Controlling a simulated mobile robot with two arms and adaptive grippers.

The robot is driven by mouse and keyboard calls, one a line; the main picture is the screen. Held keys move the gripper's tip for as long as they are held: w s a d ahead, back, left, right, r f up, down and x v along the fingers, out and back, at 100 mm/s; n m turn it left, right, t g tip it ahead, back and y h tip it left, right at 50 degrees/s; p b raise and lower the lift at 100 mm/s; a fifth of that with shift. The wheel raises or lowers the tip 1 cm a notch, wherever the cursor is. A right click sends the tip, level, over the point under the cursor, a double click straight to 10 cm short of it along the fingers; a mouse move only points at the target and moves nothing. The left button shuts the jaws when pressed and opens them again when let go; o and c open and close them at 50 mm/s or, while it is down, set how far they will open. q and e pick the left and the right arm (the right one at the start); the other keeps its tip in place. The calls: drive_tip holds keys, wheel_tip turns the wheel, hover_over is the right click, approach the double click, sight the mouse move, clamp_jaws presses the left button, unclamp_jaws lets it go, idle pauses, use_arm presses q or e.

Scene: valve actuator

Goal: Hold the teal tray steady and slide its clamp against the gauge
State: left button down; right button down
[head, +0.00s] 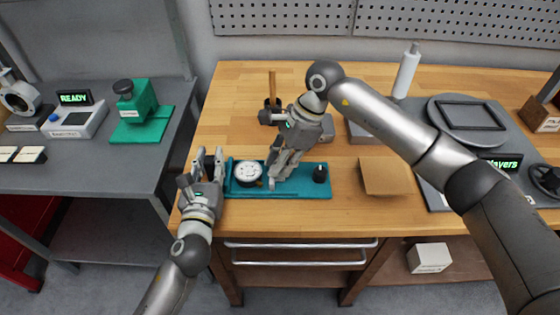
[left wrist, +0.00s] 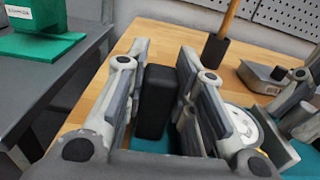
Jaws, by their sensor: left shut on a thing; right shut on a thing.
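The teal tray (head: 295,188) lies along the front of the wooden workbench. A round white-faced gauge (head: 247,172) sits on its left part and also shows in the left wrist view (left wrist: 240,122). My left gripper (head: 208,168) is shut on a black upright block (left wrist: 156,100) at the tray's left end. My right gripper (head: 277,176) is down over the tray just right of the gauge, shut on a part that its fingers mostly hide, seemingly the clamp. I cannot tell whether that part touches the gauge. A black knob (head: 320,172) stands at the tray's right end.
Behind the right gripper stands a wooden-handled tool (head: 272,88) in a dark holder. A brown board (head: 386,176) lies right of the tray, and a white bottle (head: 406,72) stands at the back. A grey side table (head: 95,165) adjoins on the left.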

use_arm(q)
drive_tip(key=shift+f, duration=0.15)
use_arm(e)
drive_tip(key=shift+a, duration=1.5)
drive_tip(key=c, duration=1.3)
unclamp_jaws()
drive_tip(key=shift+c, duration=0.2)
drive_tip(key=shift+d, duration=0.1)
drive_tip(key=v, duration=1.2)
use_arm(q)
drive_tip(key=c, duration=1.1)
unclamp_jaws()
drive_tip(key=shift+c, duration=0.2)
